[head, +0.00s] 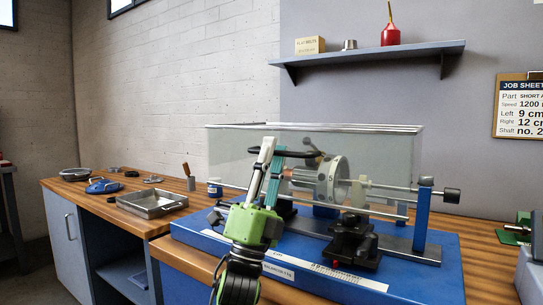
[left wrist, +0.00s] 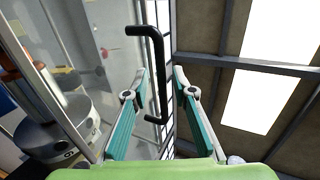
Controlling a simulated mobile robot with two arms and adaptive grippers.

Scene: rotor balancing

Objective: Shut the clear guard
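The clear guard (head: 240,150) is a see-through panelled cover over the balancing machine, with a pale top edge. Its black bar handle (head: 300,154) is on the front, in front of the rotor (head: 325,180). I cannot tell exactly how far the guard is from shut. My left gripper (head: 272,147) reaches up from below to the handle. In the left wrist view the two teal-padded fingers (left wrist: 161,75) are apart, with the handle (left wrist: 157,45) running between them. A gap shows on both sides, so the fingers do not appear to grip it. My right gripper is not in view.
The blue machine base (head: 400,280) stands on the wooden bench. A black-knobbed support (head: 352,240) and a blue post (head: 421,215) rise near its front and right. A metal tray (head: 152,204) lies left on the bench. A shelf (head: 375,53) hangs on the wall above.

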